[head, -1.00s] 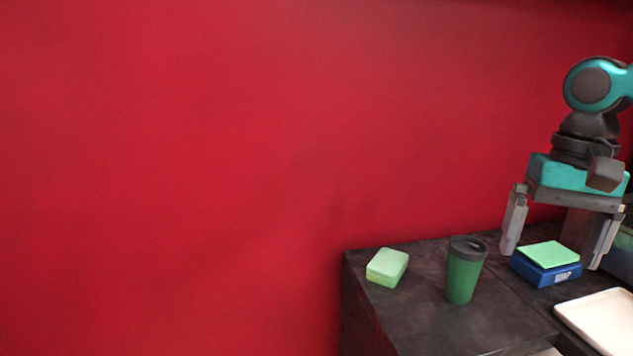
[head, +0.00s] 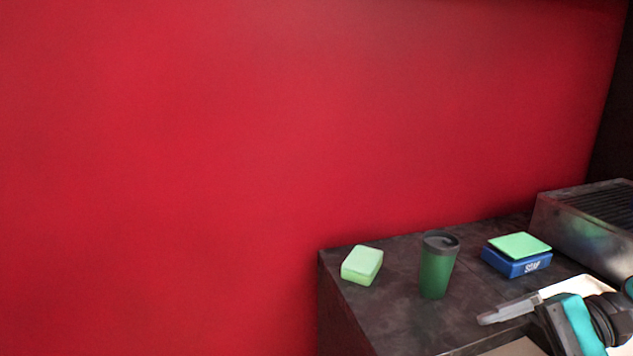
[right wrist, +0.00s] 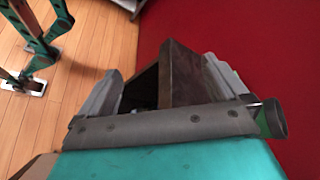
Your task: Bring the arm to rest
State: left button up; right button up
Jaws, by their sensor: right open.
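My right gripper (head: 510,309) is low at the bottom right of the head view, near the counter's front edge, with one grey finger showing there. In the right wrist view its two fingers (right wrist: 163,74) stand wide apart with nothing gripped between them. Beyond them are a dark cabinet side and the wooden floor. My left gripper is not in view.
On the dark counter (head: 390,310) stand a pale green block (head: 362,265), a green lidded tumbler (head: 437,268) and a blue soap box (head: 517,262) with a green sponge (head: 520,246) on top. A metal machine (head: 580,228) is at right.

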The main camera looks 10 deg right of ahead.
jog(key=d+f+n+t+h, duration=0.2)
jog(key=f+n+h, duration=0.5)
jog(key=f, duration=0.4)
jog(key=d+f+n+t+h, duration=0.3)
jog(key=f+n+h, duration=0.4)
jog(key=f, duration=0.5)
jog(key=s+a+t+y, duration=0.1)
jog(key=s+a, duration=0.1)
jog(key=a, duration=0.8)
jog(key=s+a+f+m+t+y+p, duration=0.1)
jog(key=a+y, duration=0.1)
jog(key=a, duration=0.9)
jog(key=shift+s+a+t, duration=0.3)
jog(key=shift+s, duration=0.1)
